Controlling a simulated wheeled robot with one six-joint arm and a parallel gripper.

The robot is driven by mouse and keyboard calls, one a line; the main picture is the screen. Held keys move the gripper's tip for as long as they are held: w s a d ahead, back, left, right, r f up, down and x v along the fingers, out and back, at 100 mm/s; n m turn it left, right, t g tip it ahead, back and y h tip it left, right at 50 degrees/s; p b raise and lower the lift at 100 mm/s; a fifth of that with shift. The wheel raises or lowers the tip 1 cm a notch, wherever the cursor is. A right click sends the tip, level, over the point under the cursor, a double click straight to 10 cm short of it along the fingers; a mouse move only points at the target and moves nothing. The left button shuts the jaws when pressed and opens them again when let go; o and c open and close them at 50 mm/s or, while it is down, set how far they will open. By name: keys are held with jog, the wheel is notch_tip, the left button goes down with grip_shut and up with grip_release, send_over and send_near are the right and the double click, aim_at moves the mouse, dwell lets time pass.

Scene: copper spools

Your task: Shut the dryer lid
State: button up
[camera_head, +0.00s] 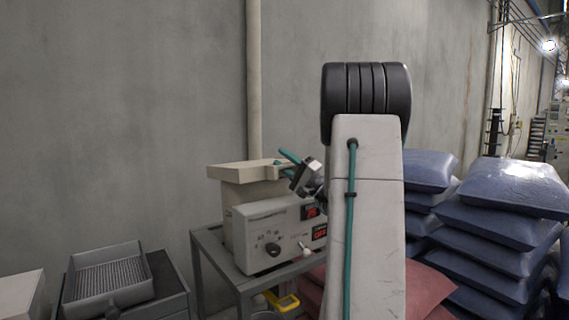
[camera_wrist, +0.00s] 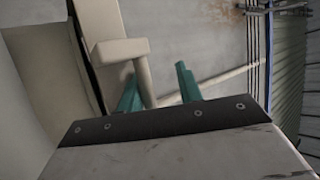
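The dryer (camera_head: 262,240) is a beige box with a knob and red-lit displays on its front, standing on a grey metal table. Its lid (camera_head: 238,172) is a beige slab that lies nearly level across the top. In the wrist view the lid (camera_wrist: 98,22) shows at upper left with a beige handle (camera_wrist: 120,49) and a dark gap along its left side. My gripper (camera_head: 287,162) is at the lid's right end. Its two teal fingers stand apart in the wrist view (camera_wrist: 160,92), close to the handle's bar. I cannot tell whether they touch it or whether the lid is fully shut.
A grey tray (camera_head: 105,295) with a mesh floor sits on a dark stand at lower left. Blue sacks (camera_head: 500,235) are piled at right, with a reddish sack (camera_head: 432,290) before them. The concrete wall and a vertical pipe (camera_head: 254,80) are behind the dryer.

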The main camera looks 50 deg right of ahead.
jog(key=shift+w+d+f, duration=0.1)
dwell(0.3)
jog(key=shift+f, duration=0.15)
jog(key=v, duration=0.7)
jog(key=shift+s, duration=0.4)
